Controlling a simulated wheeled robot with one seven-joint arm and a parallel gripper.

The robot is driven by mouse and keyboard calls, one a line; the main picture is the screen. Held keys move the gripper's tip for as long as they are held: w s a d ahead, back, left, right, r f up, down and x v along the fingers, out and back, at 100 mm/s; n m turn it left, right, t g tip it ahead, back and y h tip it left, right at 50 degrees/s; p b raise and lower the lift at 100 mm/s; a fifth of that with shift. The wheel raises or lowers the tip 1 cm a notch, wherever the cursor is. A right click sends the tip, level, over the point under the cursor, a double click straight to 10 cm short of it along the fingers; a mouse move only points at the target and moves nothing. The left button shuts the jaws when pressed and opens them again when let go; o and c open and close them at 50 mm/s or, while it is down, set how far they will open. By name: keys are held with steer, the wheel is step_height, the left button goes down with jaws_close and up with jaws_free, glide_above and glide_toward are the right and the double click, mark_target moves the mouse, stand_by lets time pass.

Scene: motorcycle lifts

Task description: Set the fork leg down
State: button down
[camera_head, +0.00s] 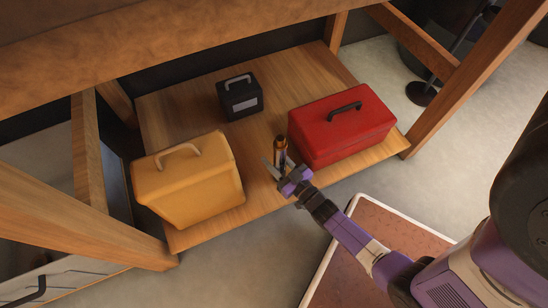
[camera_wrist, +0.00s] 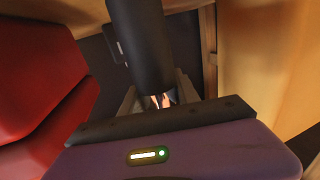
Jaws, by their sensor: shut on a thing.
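The fork leg (camera_head: 281,146) looks like a short upright cylinder with a dark top and a gold-brown part below it. In the wrist view it is a thick dark cylinder (camera_wrist: 142,45) between the fingers. My gripper (camera_head: 277,169) is shut on it, over the wooden lower shelf (camera_head: 185,103). The gripper also shows in the wrist view (camera_wrist: 158,96). The fork leg's lower end is hidden, so I cannot tell whether it touches the shelf.
A red toolbox (camera_head: 340,128) stands close on the right. A yellow box (camera_head: 190,185) stands on the left, and a small black box (camera_head: 240,98) behind. Wooden legs and an upper beam (camera_head: 150,40) frame the shelf. Bare shelf lies between the boxes.

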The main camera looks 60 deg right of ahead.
steer(key=shift+w, duration=0.1)
steer(key=c, duration=0.9)
jaws_free()
steer(key=shift+f, duration=0.15)
steer(key=p+v, duration=0.2)
steer(key=v, duration=1)
steer(key=shift+p, duration=0.35)
